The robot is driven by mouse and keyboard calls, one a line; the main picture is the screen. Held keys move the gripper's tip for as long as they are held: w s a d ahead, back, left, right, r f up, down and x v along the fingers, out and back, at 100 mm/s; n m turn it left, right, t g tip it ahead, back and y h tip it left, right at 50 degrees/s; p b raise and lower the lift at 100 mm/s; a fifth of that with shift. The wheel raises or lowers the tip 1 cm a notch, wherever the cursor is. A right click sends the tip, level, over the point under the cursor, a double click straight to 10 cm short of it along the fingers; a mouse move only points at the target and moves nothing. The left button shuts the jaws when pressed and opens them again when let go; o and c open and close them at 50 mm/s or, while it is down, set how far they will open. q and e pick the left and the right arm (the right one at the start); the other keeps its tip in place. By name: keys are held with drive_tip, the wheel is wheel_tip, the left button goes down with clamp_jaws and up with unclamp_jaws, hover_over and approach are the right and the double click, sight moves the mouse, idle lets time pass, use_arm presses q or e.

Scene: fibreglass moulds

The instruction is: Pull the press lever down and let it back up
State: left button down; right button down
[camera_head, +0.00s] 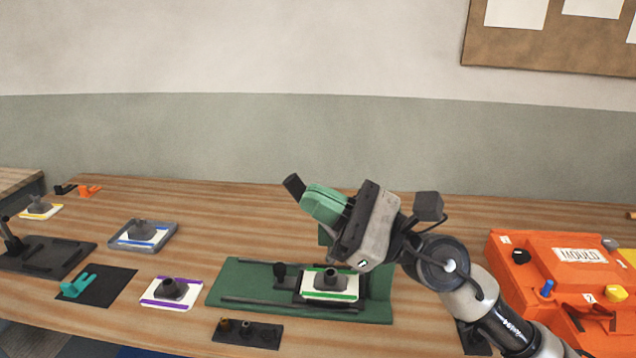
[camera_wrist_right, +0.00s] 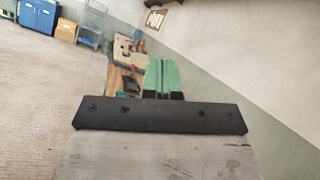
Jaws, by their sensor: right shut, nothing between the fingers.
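The green press base (camera_head: 245,280) lies on the table. A slab with a green border (camera_head: 352,294) and a dark grey block (camera_head: 327,281) sit on it. My right gripper (camera_head: 318,201) is above the press, tilted up and to the left. Its pale green fingers are shut together and empty; they also show in the right wrist view (camera_wrist_right: 162,75). A black block (camera_head: 293,186) shows past the fingertips; I cannot tell if it is the lever's end or touches them. The rest of the lever and upper press is hidden behind my gripper. My left gripper is out of view.
An orange mould box (camera_head: 510,290) stands at the right. A purple-bordered slab (camera_head: 171,294), a grey tray (camera_head: 128,246), a black strip with pegs (camera_head: 272,335) and a dark fixture (camera_head: 50,262) lie to the left and front. The table behind the press is clear.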

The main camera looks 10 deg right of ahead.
drive_tip(key=w+d+n+t+h, duration=0.1)
drive_tip(key=w+d+n+h, duration=0.7)
drive_tip(key=d+n+h, duration=0.45)
drive_tip(key=shift+m+h, duration=0.65)
drive_tip(key=shift+h, duration=0.1)
drive_tip(key=w+a+f+p, duration=0.1)
drive_tip(key=w+a, duration=0.1)
drive_tip(key=a, duration=0.1)
drive_tip(key=w+a+f+p, duration=0.2)
drive_tip(key=w+a, duration=0.1)
drive_tip(key=w+a+f+p, duration=0.2)
drive_tip(key=a, duration=0.1)
drive_tip(key=shift+w+a+f, duration=0.2)
drive_tip(key=shift+w+f, duration=0.05)
drive_tip(key=shift+w, duration=0.15)
drive_tip(key=shift+a+f, duration=0.25)
drive_tip(key=shift+a, duration=0.05)
drive_tip(key=shift+f, duration=0.1)
drive_tip(key=shift+d, duration=0.1)
